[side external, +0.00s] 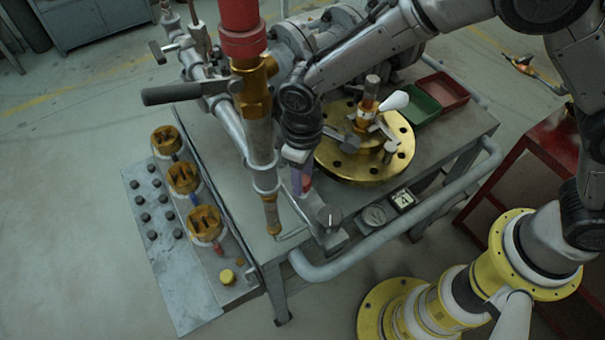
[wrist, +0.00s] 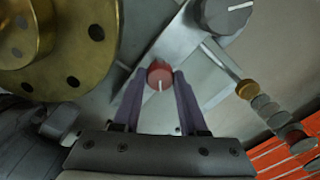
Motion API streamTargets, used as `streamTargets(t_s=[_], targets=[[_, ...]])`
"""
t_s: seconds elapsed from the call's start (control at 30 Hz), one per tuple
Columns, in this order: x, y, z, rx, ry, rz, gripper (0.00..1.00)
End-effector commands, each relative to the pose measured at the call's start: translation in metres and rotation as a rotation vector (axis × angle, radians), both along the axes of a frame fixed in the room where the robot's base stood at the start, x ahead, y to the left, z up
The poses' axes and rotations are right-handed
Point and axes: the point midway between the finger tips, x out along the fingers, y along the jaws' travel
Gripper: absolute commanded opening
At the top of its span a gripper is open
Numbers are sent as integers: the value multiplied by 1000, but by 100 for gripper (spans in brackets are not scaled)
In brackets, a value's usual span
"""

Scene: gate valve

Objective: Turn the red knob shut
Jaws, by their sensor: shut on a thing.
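The red knob (wrist: 160,73) is a small round knob with a white line on its face, on a grey metal bar. In the wrist view it sits between the tips of the two purple fingers of my gripper (wrist: 160,80). The fingers are shut on its left and right sides. The white line runs roughly up and down in that view, towards the palm. In the side view my gripper (side external: 302,184) points down at the front of the bench, and a little red shows at its fingers; the knob is mostly hidden there.
A grey knob with a white line (side external: 330,217) stands close by on the same bar; it also shows in the wrist view (wrist: 228,12). A vertical pipe (side external: 259,140) rises left of my gripper. A brass flange (side external: 365,165) lies behind it to the right. Green (side external: 418,107) and red (side external: 443,90) trays sit farther back.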

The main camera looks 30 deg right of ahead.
Motion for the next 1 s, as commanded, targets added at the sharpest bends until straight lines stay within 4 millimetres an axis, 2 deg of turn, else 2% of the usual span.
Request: streamTargets(t_s=[0.6, 1.0], targets=[[1, 0, 2, 3, -3, -548, 0], [1, 0, 2, 2, -3, -727, 0]])
